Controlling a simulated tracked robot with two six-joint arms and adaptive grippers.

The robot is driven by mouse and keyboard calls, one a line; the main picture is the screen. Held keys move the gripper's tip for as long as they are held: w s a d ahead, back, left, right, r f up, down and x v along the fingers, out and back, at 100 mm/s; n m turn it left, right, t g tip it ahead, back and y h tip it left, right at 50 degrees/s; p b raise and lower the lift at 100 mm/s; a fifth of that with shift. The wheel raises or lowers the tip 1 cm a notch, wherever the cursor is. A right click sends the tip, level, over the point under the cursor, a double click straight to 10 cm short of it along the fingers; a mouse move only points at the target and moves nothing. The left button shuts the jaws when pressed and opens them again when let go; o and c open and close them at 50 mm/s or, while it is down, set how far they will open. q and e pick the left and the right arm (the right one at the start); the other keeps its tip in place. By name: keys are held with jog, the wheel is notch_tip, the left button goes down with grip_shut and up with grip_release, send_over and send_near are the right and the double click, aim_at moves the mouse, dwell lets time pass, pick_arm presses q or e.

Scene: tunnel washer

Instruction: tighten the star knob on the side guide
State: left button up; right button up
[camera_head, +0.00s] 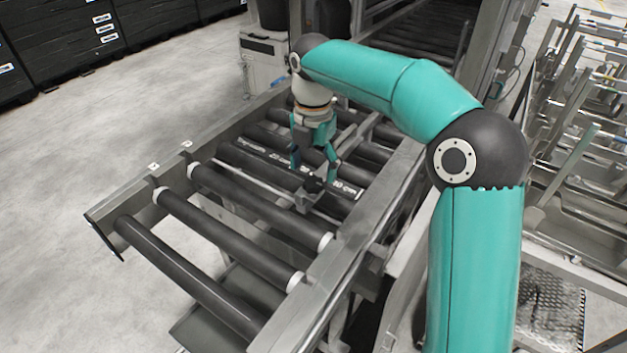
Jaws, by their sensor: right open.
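The star knob (313,184) is a small dark knob on a metal bracket over the roller conveyor. The side guide (391,191) is a long metal rail along the right side of the rollers. My right gripper (313,168) is teal and points down just above the knob, open, with its fingers spread to either side. I cannot tell whether the fingers touch the knob. The gripper partly hides the knob's top. My left gripper is not in view.
The roller conveyor (225,270) has dark rollers between metal side frames. Black crates (75,35) stand at the upper left. Metal racks (590,130) stand at the right. The grey floor on the left is clear.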

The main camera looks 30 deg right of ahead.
aim_at(314, 181)
jog(key=shift+f, duration=1.75)
jog(key=c, duration=1.2)
jog(key=shift+o, duration=0.2)
